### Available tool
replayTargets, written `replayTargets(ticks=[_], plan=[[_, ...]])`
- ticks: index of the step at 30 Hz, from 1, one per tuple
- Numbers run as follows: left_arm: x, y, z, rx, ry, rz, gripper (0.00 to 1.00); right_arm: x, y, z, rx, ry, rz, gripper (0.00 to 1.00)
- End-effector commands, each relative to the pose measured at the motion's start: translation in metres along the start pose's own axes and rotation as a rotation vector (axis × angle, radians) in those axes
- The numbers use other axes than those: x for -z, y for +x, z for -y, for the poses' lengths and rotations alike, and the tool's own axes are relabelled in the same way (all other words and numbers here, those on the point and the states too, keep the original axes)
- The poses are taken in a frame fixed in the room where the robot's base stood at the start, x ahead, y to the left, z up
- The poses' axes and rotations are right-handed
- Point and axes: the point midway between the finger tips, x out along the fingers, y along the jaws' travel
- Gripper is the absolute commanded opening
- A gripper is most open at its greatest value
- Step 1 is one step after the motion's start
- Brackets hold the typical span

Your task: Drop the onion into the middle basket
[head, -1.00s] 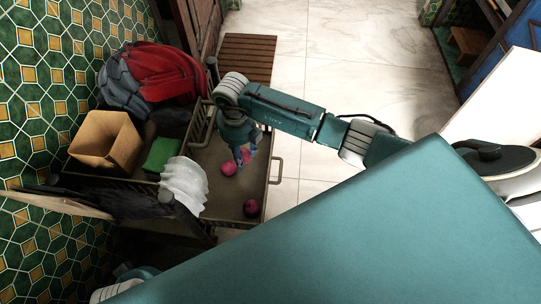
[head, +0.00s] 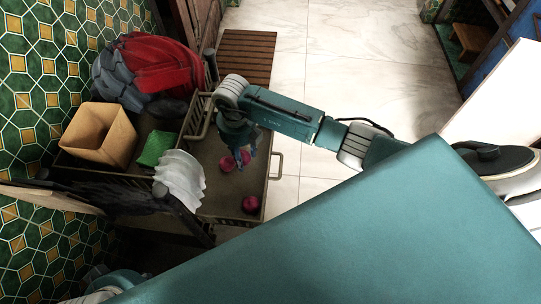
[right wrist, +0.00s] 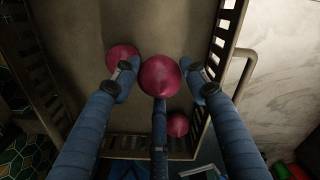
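My right gripper (head: 241,151) points down inside a pulled-out wire-sided basket (head: 226,191). Its fingers are around one pink-red onion, which also shows in the right wrist view (right wrist: 160,76), between the side fingertips and against the middle finger. This onion looks larger there than the others, so nearer the camera. A second onion (right wrist: 122,57) lies beside the left fingertip, and a third onion (right wrist: 178,125) lies near the basket's side. I cannot tell which basket is the middle one. My left gripper is not in view.
A cardboard box (head: 99,135), a green item (head: 156,148) and a red and grey backpack (head: 150,72) are left of the basket. White stacked pieces (head: 181,178) stand in front. Tiled wall is at left; marble floor (head: 345,50) is clear.

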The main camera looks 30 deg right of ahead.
Motion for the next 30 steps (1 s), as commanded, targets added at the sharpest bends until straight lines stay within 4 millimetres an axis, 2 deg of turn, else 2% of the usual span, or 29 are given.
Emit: replayTargets(ticks=[1,2,10,14,17,24,30], plan=[[0.0,0.0,0.0,0.0,0.0,0.0,0.0,0.0,0.0,0.0,0.0,0.0,0.0,0.58],[0.0,0.0,0.0,0.0,0.0,0.0,0.0,0.0,0.0,0.0,0.0,0.0,0.0,0.62],[0.0,0.0,0.0,0.0,0.0,0.0,0.0,0.0,0.0,0.0,0.0,0.0,0.0,0.62],[0.0,0.0,0.0,0.0,0.0,0.0,0.0,-0.001,-0.009,0.0,-0.001,-0.001,0.003,0.62],[0.0,0.0,0.0,0.0,0.0,0.0,0.0,-0.002,-0.024,0.0,0.0,-0.002,0.005,0.62],[0.0,0.0,0.0,0.0,0.0,0.0,0.0,-0.002,-0.076,0.0,-0.001,-0.001,0.005,0.62],[0.0,0.0,0.0,0.0,0.0,0.0,0.0,-0.001,-0.108,0.0,-0.001,-0.001,0.004,0.62]])
